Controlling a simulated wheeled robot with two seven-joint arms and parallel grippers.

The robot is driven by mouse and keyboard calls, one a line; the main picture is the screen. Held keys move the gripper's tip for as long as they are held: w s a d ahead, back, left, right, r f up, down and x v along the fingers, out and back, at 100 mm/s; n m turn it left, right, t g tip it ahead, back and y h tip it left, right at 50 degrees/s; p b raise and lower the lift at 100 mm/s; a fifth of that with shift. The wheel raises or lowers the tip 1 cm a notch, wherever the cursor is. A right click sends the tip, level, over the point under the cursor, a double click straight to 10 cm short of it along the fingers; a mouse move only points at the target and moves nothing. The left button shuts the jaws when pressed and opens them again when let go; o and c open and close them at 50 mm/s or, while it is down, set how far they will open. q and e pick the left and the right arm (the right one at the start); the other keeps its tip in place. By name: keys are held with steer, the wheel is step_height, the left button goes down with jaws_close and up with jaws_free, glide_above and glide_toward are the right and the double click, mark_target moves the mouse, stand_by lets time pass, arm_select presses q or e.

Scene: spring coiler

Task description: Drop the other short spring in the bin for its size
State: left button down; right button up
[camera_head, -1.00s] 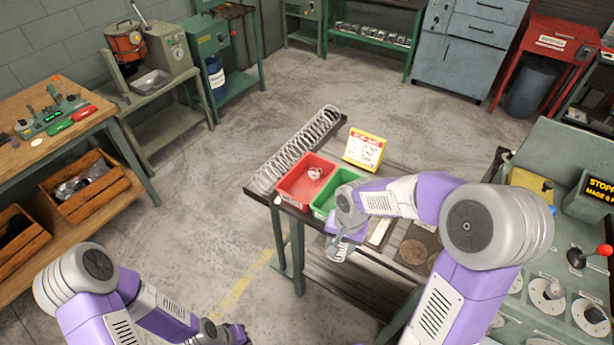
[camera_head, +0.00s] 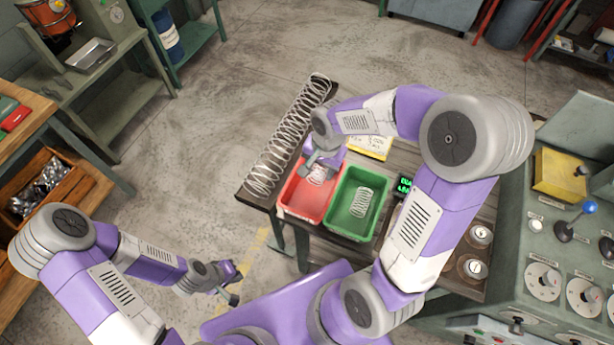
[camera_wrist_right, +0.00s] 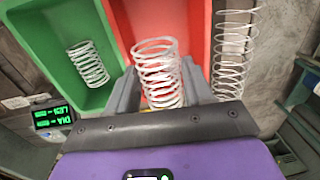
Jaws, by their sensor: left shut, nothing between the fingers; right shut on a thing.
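My right gripper (camera_head: 318,166) is over the red bin (camera_head: 292,208), its fingers shut on a short wire spring (camera_wrist_right: 163,92). In the right wrist view, coils show between and beyond the fingertips against the red bin's floor. I cannot tell whether the farther coils are a second spring lying in the bin. The green bin (camera_head: 340,222) stands beside the red one, with a short spring (camera_head: 362,202) lying in it; that spring also shows in the wrist view (camera_wrist_right: 88,62). My left gripper (camera_head: 230,288) is shut and empty at lower left, away from the bins.
A long spring (camera_head: 290,135) lies along the table's left edge, beside the red bin. A yellow sign (camera_head: 370,147) stands behind the bins. A small green-lit display (camera_head: 403,187) is right of the green bin. A control console (camera_head: 560,230) fills the right side.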

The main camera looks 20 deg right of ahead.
steer(key=shift+s+f, duration=0.25)
steer(key=shift+f, duration=0.2)
step_height(320, 180, down, 5)
steer(key=b, duration=0.4)
steer(key=shift+w, duration=0.1)
steer(key=shift+r, duration=0.1)
steer(key=o, duration=1.2)
steer(key=r, duration=0.3)
steer(key=r+p, duration=0.1)
steer(key=r, duration=0.3)
steer(key=shift+s+d+r, duration=0.15)
steer(key=shift+s+r, duration=0.05)
steer(key=shift+r, duration=0.1)
